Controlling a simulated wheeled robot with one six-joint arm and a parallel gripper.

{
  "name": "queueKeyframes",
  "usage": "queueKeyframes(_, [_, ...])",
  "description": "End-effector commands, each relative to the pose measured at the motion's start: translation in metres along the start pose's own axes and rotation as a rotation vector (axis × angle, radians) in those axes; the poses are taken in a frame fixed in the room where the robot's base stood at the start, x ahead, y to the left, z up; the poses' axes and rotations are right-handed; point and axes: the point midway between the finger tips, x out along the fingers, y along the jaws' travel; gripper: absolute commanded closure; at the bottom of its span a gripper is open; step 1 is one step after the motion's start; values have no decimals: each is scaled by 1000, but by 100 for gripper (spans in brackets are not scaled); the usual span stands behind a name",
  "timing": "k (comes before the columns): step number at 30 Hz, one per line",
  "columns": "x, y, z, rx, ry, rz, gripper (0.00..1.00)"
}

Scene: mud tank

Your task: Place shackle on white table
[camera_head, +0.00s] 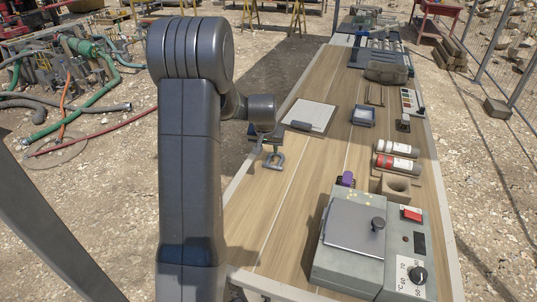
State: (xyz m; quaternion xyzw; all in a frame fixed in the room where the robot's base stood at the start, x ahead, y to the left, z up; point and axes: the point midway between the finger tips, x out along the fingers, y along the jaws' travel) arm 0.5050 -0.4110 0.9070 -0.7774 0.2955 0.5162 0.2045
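A dark grey shackle (274,160) shows near the left edge of a long table (258,215) with a wood-coloured top and pale rim. My arm comes down in front of the table's left side. My gripper (259,142) is small and partly hidden below the wrist, just above and left of the shackle. I cannot tell whether its fingers are open or shut, or whether the shackle touches them or the table. A flat white panel (309,115) lies on the table just behind the shackle.
A grey machine (345,262) with a dial and red switch stands at the table's near right. Red-and-white cylinders (397,163), a blue tray (363,116) and a grey case (386,72) stand farther back. Bare tabletop lies between the shackle and the machine. Hoses (75,118) lie left on gravel.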

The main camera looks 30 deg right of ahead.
Motion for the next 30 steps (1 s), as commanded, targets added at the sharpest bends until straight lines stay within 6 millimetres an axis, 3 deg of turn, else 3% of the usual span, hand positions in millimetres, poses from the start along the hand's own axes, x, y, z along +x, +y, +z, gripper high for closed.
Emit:
queueKeyframes(3, [-24, 0, 0, 0, 2, 0, 63])
queueKeyframes(9, [-53, 0, 0, 0, 2, 0, 63])
queueKeyframes(15, [-65, 0, 0, 0, 0, 0, 63])
queueKeyframes(26, [-68, 0, 0, 5, -3, 0, 63])
queueKeyframes(30, [-92, -6, 0, 75, -27, -1, 63])
